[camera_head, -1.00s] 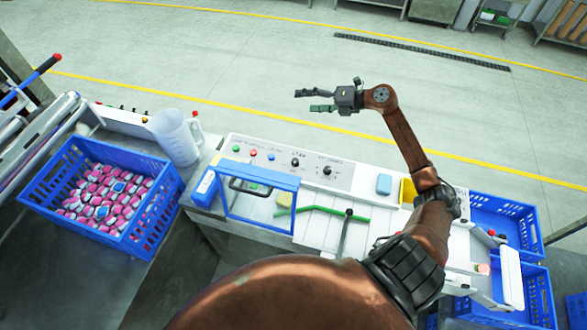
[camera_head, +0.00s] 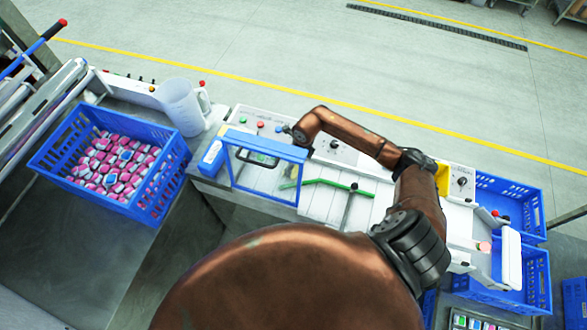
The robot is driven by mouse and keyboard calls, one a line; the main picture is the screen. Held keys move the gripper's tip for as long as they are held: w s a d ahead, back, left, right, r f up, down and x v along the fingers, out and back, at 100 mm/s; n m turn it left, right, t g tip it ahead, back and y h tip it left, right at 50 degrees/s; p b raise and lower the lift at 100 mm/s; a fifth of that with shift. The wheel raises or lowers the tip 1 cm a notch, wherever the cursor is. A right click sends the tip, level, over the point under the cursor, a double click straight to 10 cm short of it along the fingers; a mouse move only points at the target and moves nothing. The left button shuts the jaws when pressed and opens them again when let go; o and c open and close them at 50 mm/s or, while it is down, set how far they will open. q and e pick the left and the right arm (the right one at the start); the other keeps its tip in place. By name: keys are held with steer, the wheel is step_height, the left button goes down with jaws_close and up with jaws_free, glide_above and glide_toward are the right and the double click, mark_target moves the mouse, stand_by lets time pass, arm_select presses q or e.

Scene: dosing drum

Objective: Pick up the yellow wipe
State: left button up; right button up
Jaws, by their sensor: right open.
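My right gripper (camera_head: 287,155) is open, over the wipe's area behind the guard. Its fingers are small and partly covered, so I cannot tell whether they touch the wipe. My left gripper is out of view.
The blue-framed guard (camera_head: 231,179) with a dark handle stands close by the gripper. A green bar (camera_head: 335,184) lies just right. A clear jug (camera_head: 182,106) and a blue crate (camera_head: 150,205) of pink-white packs are left.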

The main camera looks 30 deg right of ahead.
steer(key=shift+w+a+f+p, duration=0.15)
steer(key=shift+w+f+p, duration=0.05)
steer(key=shift+f, duration=0.7)
steer(key=shift+w+a+f+p, duration=0.1)
steer(key=shift+w+f+p, duration=0.1)
steer(key=shift+f, duration=0.7)
steer(key=shift+c, duration=0.6)
steer(key=c, duration=0.5)
steer(key=shift+r, duration=0.1)
steer(key=shift+c, duration=0.2)
